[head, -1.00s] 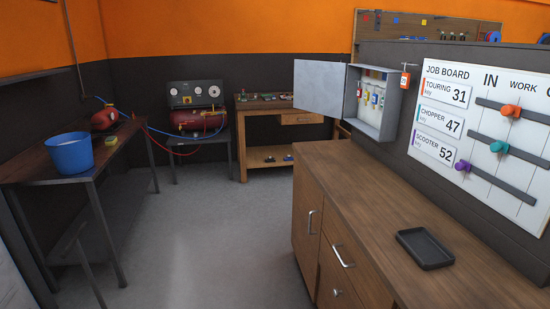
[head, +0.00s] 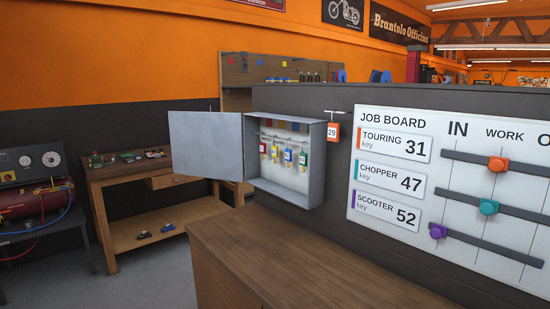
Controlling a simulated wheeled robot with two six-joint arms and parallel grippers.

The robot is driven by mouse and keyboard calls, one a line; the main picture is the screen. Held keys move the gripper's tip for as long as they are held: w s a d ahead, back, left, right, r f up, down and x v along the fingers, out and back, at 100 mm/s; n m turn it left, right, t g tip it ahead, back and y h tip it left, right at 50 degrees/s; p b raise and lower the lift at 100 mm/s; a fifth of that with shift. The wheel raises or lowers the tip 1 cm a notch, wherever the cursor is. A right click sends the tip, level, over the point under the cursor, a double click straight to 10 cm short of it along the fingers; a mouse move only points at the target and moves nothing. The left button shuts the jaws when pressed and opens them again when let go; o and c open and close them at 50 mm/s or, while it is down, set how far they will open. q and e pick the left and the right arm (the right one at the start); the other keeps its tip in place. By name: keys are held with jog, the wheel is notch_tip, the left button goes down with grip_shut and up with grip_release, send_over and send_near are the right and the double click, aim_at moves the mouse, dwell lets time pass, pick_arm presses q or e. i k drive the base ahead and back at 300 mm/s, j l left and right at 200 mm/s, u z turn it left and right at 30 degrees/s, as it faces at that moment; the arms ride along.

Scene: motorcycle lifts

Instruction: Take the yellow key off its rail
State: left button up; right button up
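A blue key tag (head: 288,155) hangs farther right on the rail. The tags are small in this view, so fine detail of the hooks is unclear. The cabinet door (head: 206,140) stands swung open to the left. Neither of my grippers is in view.
An orange tag marked 29 (head: 333,131) hangs on a hook just right of the cabinet. The job board (head: 400,207) is on the wall farther right. A wooden counter (head: 270,260) runs below the cabinet, with its visible top clear. A workbench (head: 125,170) stands at left.

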aim_at(274, 149)
jog(key=i+j+z, duration=0.2)
jog(key=j+z, duration=0.25)
jog(key=i+j+z, duration=0.15)
jog(key=j+z, duration=0.25)
jog(key=i+j+z, duration=0.15)
jog(key=z, duration=0.3)
jog(key=j+z, duration=0.8)
jog(key=i+j, duration=0.05)
jog(key=j, duration=0.05)
